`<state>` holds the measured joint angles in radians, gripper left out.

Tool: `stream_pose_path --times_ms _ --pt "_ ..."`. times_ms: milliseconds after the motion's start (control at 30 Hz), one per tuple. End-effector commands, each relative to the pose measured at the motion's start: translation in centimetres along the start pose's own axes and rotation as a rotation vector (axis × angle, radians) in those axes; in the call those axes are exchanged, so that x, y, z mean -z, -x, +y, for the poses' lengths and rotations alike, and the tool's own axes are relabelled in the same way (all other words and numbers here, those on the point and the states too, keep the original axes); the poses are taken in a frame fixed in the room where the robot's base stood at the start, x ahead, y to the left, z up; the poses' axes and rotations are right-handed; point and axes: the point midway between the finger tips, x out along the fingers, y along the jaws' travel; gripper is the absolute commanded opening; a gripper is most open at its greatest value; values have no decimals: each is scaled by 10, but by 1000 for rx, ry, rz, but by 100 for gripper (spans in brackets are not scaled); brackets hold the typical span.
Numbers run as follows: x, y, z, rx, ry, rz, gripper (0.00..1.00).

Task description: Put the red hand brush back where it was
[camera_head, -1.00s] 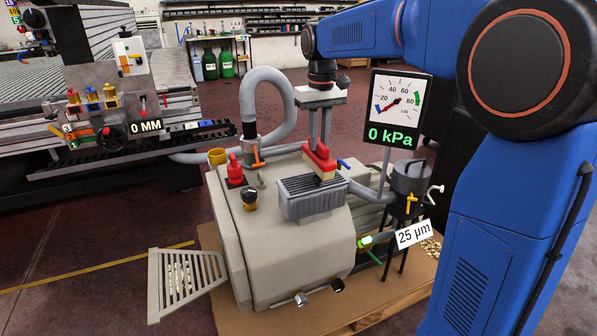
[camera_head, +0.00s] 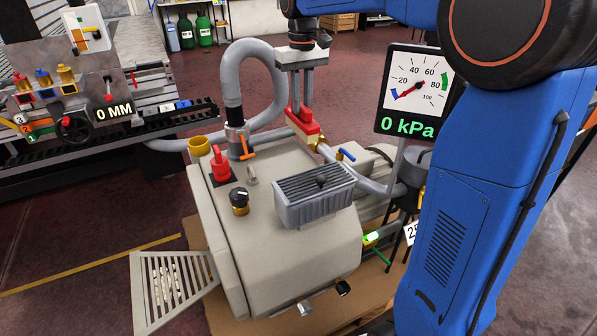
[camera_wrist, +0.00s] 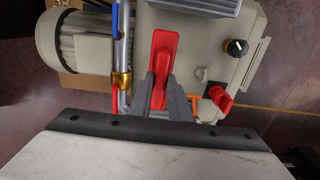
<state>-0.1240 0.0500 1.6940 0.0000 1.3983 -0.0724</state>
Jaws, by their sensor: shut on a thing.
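The red hand brush (camera_head: 304,127) hangs from my gripper (camera_head: 303,105), which is shut on it. In the head view it is above the back edge of the beige pump housing, behind the grey finned box, and its pale bristle side faces down. In the wrist view the brush (camera_wrist: 163,62) lies lengthwise between the grey fingers (camera_wrist: 165,98), with the pump beneath it. I cannot tell how high it is above what lies below.
The grey finned box (camera_head: 314,196) sits on the beige pump housing (camera_head: 290,262). A grey hose (camera_head: 232,85) loops at the left. The gauge panel (camera_head: 417,90) stands close on the right. A red knob (camera_head: 221,163) and a yellow cup (camera_head: 198,146) are on the housing.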

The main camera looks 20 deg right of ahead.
Motion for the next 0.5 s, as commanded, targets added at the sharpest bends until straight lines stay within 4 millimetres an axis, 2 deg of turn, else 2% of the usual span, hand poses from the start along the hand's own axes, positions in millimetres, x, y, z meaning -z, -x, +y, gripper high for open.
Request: stream_pose_path --times_ms 500 --pt "0 -57 0 0 0 -3 0"
